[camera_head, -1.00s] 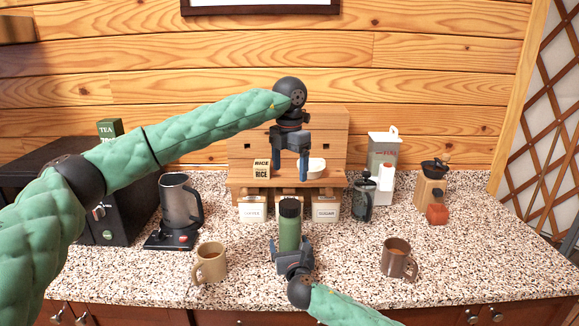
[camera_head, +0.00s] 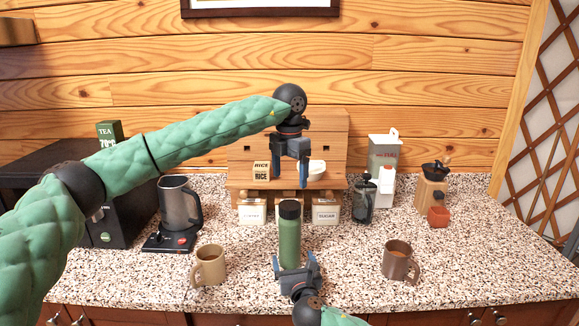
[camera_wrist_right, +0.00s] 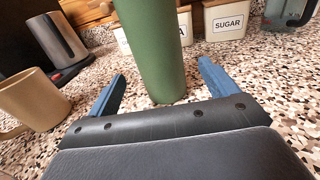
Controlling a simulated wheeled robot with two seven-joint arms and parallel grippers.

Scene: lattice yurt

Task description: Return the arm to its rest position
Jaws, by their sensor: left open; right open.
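My left arm (camera_head: 190,137) reaches in from the left, and its left gripper (camera_head: 290,182) hangs open and empty, pointing down in front of the wooden shelf unit. My right gripper (camera_head: 297,262) is low at the front of the counter, open, its fingers pointing away from me. A green bottle with a black cap (camera_head: 289,237) stands upright on the counter just beyond the right gripper. In the right wrist view the bottle (camera_wrist_right: 153,50) stands ahead of and between the two blue fingers (camera_wrist_right: 160,88), apart from both.
A tan mug (camera_head: 210,267) stands left of the right gripper and a brown mug (camera_head: 399,262) right of it. A kettle (camera_head: 178,205), a wooden shelf unit (camera_head: 240,150), a French press (camera_head: 364,199) and a grinder (camera_head: 431,190) stand farther back. The speckled counter (camera_head: 340,275) has bare patches between them.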

